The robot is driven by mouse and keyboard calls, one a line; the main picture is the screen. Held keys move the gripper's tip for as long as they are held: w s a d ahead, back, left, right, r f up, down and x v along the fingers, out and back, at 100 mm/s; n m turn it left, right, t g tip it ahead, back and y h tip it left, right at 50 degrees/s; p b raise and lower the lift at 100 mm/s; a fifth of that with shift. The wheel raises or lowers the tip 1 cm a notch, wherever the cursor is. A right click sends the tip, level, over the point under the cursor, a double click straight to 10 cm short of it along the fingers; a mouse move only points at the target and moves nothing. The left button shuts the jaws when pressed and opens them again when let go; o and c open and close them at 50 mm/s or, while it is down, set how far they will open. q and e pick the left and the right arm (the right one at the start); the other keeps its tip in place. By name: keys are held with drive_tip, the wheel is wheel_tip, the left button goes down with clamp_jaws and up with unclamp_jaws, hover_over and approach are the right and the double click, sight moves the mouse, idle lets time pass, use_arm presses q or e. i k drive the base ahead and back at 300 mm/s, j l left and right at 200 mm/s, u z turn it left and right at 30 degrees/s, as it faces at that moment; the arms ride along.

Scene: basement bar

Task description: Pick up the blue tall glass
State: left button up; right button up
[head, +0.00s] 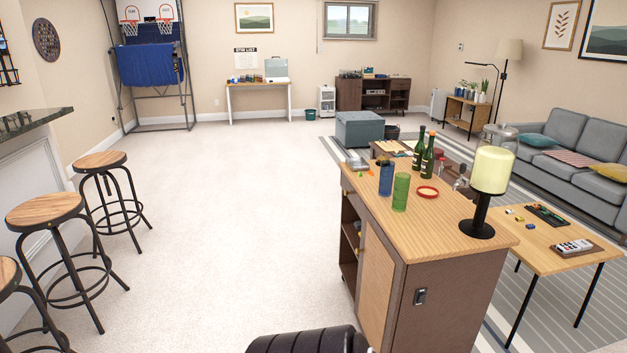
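The blue tall glass (386,179) stands upright on the wooden top of a brown cabinet (450,222), near its left edge. A green tall glass (401,192) stands just in front of it and slightly to the right. Two dark green bottles (427,157) stand behind and to the right of the blue glass. Neither of my grippers is in view.
A lamp (492,172) with a black base and a red-rimmed round dish (428,192) share the cabinet top. A low table (545,243) stands right of the cabinet. Bar stools (45,210) line the left. Open carpet (235,190) lies between. A black ribbed object (308,341) shows at the bottom.

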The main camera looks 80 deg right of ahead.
sight(387, 167)
drive_tip(key=z, duration=3.25)
